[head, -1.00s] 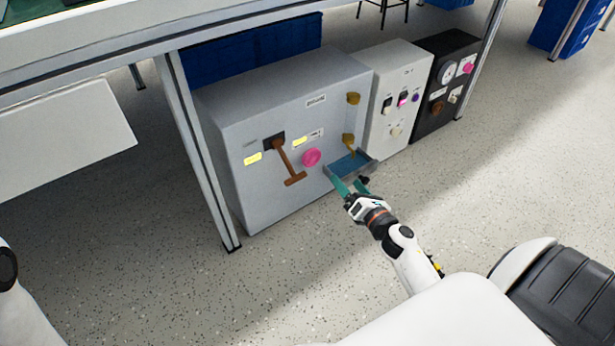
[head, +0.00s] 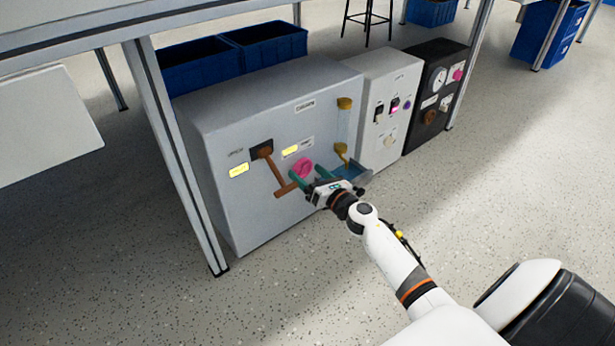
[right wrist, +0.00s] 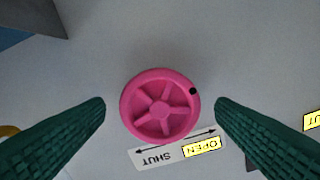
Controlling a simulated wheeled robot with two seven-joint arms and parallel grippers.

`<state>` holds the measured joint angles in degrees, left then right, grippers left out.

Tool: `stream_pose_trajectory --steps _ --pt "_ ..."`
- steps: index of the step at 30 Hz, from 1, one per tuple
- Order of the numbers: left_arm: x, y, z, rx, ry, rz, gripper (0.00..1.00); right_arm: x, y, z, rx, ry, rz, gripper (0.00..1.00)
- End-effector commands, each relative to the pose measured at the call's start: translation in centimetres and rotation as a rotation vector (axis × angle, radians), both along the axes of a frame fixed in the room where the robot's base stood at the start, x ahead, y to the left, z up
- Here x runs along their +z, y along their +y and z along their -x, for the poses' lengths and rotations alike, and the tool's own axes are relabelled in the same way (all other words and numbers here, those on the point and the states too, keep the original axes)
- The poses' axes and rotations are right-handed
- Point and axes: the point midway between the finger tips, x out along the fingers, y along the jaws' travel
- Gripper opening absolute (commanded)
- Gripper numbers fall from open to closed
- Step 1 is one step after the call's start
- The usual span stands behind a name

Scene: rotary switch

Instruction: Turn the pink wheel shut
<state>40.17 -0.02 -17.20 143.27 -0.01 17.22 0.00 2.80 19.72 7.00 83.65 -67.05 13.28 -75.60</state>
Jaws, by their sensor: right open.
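The pink wheel (head: 303,167) is a round spoked knob on the front of the large grey cabinet (head: 215,190). It also shows in the right wrist view (right wrist: 160,106), with a small black dot near its rim and a label (right wrist: 175,149) beside it reading SHUT and OPEN with a double arrow. The OPEN end is lit yellow. My right gripper (head: 300,182) is open in front of the wheel. In the right wrist view its green fingers stand on either side of the wheel, apart from it. My left gripper is not in view.
A brown T-shaped lever (head: 274,172) hangs close left of the wheel. A white switch box (head: 390,110) and a black box (head: 437,95) stand further right. A table leg (head: 175,150) stands left.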

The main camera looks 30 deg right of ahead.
Motion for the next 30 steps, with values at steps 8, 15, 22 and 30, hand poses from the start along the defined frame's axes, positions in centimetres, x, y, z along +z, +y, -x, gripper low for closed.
stream_pose_trajectory --steps 8,15,22,30 --pt "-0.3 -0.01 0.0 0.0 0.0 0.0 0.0 -0.01 0.06 -1.01 -0.001 0.0 0.0 0.79" --pt "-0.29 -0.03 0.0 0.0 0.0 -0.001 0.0 0.0 0.06 -0.98 -0.001 0.0 -0.001 0.64" --pt "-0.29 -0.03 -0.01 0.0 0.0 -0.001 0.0 -0.01 0.06 -0.97 -0.001 0.0 -0.001 0.34" --pt "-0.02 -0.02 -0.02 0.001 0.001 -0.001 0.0 0.05 0.06 -0.96 -0.001 0.005 -0.044 0.34"
